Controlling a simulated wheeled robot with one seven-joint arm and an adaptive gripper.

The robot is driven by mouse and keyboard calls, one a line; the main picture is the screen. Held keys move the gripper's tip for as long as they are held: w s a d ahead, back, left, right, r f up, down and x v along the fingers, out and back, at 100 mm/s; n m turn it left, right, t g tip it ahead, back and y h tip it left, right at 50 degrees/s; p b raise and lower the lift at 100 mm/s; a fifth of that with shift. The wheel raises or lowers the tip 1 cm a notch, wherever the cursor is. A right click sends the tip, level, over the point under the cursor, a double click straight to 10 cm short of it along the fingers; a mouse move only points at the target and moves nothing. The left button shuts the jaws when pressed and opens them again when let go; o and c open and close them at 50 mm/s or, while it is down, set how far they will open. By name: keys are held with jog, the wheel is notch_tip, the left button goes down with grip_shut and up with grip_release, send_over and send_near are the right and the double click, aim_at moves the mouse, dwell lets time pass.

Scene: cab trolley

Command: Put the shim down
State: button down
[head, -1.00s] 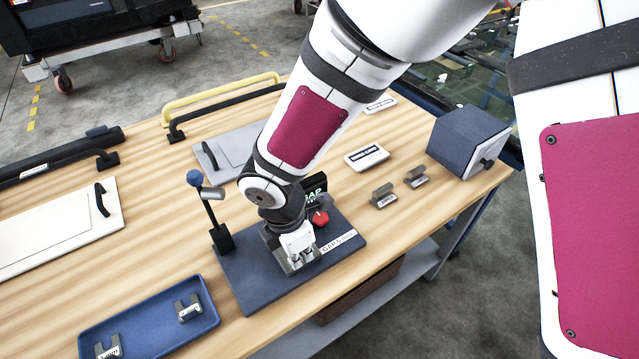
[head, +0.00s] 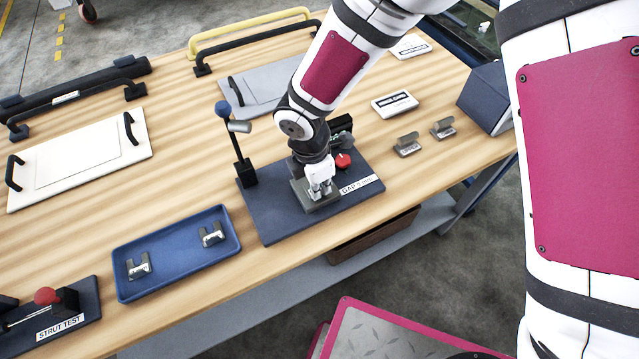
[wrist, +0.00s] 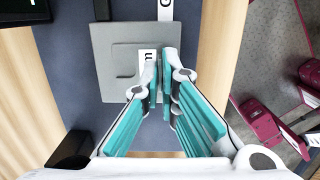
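My gripper (wrist: 159,72) points down over the dark blue gap gauge base (head: 270,222), and it also shows in the head view (head: 319,192). Its teal fingers are nearly together at the tips, apparently shut on the shim. The shim is mostly hidden by the fingers; a white label (wrist: 147,62) with part of a letter shows beside the left fingertip. Below is the gauge's grey block (wrist: 108,85). The shim appears at or just above this block; I cannot tell whether it touches. Two labelled grey shims (head: 138,266) (head: 212,235) lie in the blue tray (head: 180,269).
A post with a blue knob (head: 223,108) and a red button (head: 343,161) stand on the gauge base. Two grey labelled pieces (head: 407,146) (head: 444,128) stand to its right. A strut test fixture (head: 75,321) is front left. Bare wood lies between tray and white panel (head: 78,158).

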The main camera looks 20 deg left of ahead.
jog(key=c, duration=1.8)
grip_release()
notch_tip(320, 180, up, 12)
jog(key=s, duration=0.1)
jog(key=shift+a, duration=0.45)
jog(key=shift+r, duration=0.15)
